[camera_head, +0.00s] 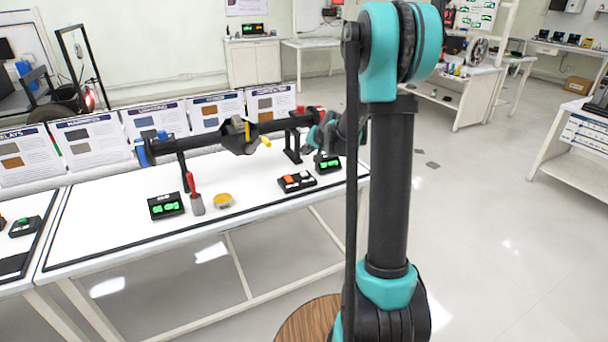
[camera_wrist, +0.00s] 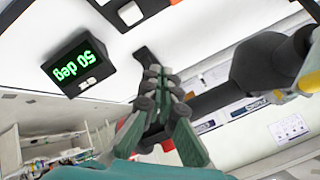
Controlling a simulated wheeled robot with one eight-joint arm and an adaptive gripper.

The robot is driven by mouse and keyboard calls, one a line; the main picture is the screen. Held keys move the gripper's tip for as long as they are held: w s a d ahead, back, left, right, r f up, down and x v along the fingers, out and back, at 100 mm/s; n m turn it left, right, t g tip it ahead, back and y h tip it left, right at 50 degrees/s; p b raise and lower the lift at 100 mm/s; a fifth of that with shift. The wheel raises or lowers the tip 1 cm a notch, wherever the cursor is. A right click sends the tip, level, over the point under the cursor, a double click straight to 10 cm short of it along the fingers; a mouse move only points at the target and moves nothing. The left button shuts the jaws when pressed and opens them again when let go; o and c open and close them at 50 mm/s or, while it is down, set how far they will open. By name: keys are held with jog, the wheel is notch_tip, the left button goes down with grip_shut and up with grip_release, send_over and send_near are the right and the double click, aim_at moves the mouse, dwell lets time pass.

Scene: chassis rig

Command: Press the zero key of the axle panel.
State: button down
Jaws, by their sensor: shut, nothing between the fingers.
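A small black panel with a green display (camera_wrist: 78,65) reads "50 deg" in the wrist view, upside down, with small white keys (camera_wrist: 88,84) beside the readout. It appears to be the panel (camera_head: 328,165) at the right end of the table in the head view. I cannot read any label that marks it as the axle panel or a key as zero. My gripper (camera_wrist: 160,72) is shut and empty. In the wrist view its fingertips are to the right of the panel, apart from it. In the head view my gripper (camera_head: 318,140) is above the table's right end, partly hidden by my arm.
A dark axle bar (camera_head: 215,140) on stands spans the white table (camera_head: 110,215). Information boards (camera_head: 155,118) line the back.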

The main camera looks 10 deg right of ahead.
aim_at(305, 174)
jog(key=shift+f, duration=3.3)
jog(key=shift+f, duration=0.15)
jog(key=shift+f, duration=0.25)
jog(key=shift+f, duration=0.5)
jog(key=shift+r, duration=0.95)
jog(key=shift+r, duration=2.5)
